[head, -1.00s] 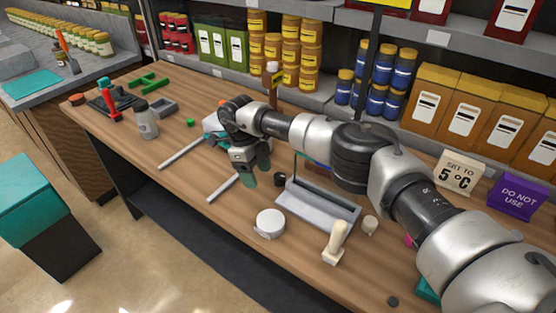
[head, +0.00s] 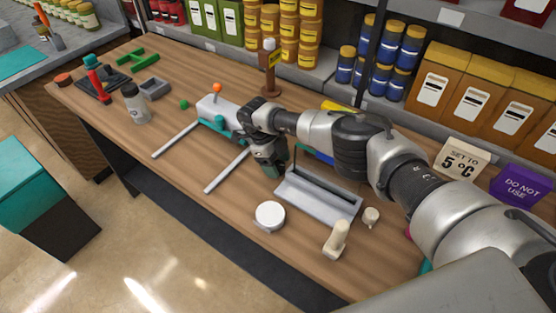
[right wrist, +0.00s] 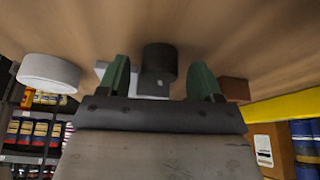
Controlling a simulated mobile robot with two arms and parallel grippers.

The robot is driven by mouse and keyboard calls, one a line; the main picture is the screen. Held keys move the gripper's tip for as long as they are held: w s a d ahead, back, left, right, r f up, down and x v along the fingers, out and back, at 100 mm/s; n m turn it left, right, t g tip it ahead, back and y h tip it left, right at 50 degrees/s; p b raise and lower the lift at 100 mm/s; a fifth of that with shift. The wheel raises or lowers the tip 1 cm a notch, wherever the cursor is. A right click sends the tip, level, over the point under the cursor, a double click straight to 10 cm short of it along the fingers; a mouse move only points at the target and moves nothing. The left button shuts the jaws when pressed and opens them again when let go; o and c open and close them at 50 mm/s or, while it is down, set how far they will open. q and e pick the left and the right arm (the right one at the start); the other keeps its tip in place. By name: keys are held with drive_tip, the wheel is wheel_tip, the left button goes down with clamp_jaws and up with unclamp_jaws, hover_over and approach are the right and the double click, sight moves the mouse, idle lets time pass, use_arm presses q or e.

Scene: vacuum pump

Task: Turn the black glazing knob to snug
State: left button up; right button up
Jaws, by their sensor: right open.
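The black knob (right wrist: 160,58) shows in the right wrist view as a short dark cylinder with a small light mark. It stands on the wooden table between the green fingers of my right gripper (right wrist: 160,78), with a visible gap on each side. In the head view my right gripper (head: 270,167) is low over the table, at the left end of a grey tray, and hides the knob. The gripper is open; I cannot tell whether either finger touches the knob. My left gripper is in neither view.
The grey tray (head: 325,200) lies right of the gripper. A white round piece (head: 270,214) and a cream-handled tool (head: 336,240) stand in front. A white-and-teal device (head: 216,108) stands behind left, near two pale rods.

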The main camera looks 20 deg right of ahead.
drive_tip(key=shift+s+f, duration=0.1)
drive_tip(key=shift+d+f, duration=0.1)
drive_tip(key=shift+c, duration=1.1)
drive_tip(key=c, duration=0.7)
drive_tip(key=shift+f+m+y+b, duration=0.2)
drive_tip(key=shift+m+y+b, duration=0.1)
drive_tip(key=shift+m+b, duration=0.65)
drive_tip(key=shift+r+m+g+b, duration=0.2)
drive_tip(key=shift+m+g+b, duration=0.1)
drive_tip(key=shift+m, duration=0.35)
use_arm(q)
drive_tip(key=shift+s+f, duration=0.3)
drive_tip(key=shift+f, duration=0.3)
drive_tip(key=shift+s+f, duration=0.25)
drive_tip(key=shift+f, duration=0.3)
use_arm(e)
drive_tip(key=o, duration=0.9)
